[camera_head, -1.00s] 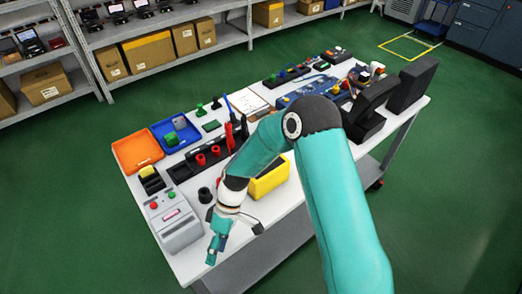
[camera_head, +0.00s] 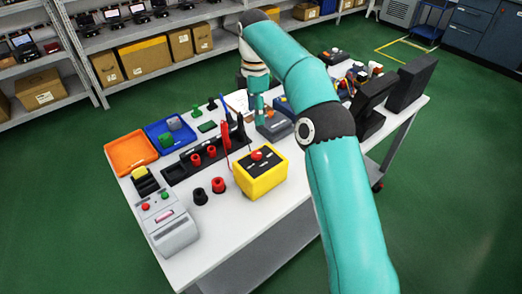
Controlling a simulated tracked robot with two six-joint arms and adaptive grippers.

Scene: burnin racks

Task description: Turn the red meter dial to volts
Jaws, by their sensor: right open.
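My right gripper (camera_head: 257,118) hangs fingers-down over the far middle of the white table, beside a blue-grey box-like device (camera_head: 276,128); whether it touches the device cannot be told. It is open, with nothing seen between its fingers. A yellow box (camera_head: 262,180) with a black top stands nearer on the table. A round red knob (camera_head: 257,155) sits on that top. No volts marking is readable, and I cannot tell which device is the red meter. My arm hides part of the table behind it. My left gripper is not in view.
An orange tray (camera_head: 112,157) and a blue tray (camera_head: 150,138) lie at the table's left. A grey box with buttons (camera_head: 172,232) stands at the near left. Red and black cylinders stand by the yellow box. Dark upright panels (camera_head: 411,83) stand at the right.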

